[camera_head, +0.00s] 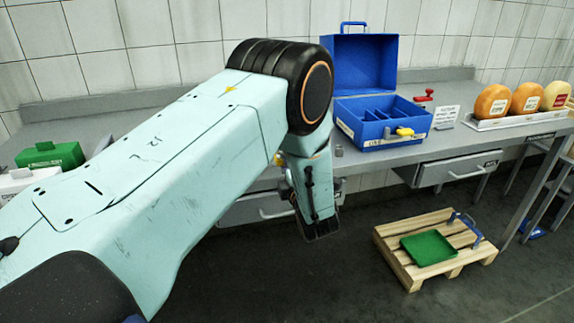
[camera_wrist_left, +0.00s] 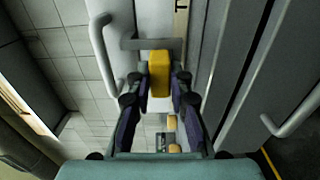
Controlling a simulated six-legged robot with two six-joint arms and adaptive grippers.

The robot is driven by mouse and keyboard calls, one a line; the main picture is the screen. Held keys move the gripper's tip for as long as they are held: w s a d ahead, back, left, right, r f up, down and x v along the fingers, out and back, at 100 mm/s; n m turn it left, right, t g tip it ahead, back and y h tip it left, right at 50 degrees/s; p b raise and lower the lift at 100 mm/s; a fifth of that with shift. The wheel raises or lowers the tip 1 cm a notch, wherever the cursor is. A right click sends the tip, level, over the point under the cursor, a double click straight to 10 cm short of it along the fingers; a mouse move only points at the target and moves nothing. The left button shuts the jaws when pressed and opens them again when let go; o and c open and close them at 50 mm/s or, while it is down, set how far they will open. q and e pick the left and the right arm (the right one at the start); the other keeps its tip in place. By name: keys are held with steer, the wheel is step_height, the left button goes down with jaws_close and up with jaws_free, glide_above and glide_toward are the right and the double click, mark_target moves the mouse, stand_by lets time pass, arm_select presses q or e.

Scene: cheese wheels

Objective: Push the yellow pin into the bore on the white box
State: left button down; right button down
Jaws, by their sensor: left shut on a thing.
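My left gripper (camera_wrist_left: 164,84) is shut on a yellow block-like thing (camera_wrist_left: 159,72), taken as the yellow pin, between its two dark fingertips in the left wrist view. In the head view my left arm crosses the picture and mostly hides the fingers; a small yellow patch (camera_head: 278,158) shows beside the wrist. A white box (camera_head: 16,182) stands on the bench at the far left, partly hidden by my arm. Its bore cannot be made out. In the left wrist view I cannot tell whether the held thing touches anything. My right gripper is not in view.
A green box (camera_head: 50,156) stands behind the white box. An open blue toolbox (camera_head: 385,125) and a tray (camera_head: 515,118) of cheese wheels are on the bench. Below are an open drawer (camera_head: 455,169) and a pallet (camera_head: 390,245) with a green tray (camera_head: 429,247).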

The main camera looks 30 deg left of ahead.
arm_select(q)
steer(key=c, duration=1.1)
jaws_free()
steer(key=shift+c, duration=0.2)
steer(key=v, duration=1.2)
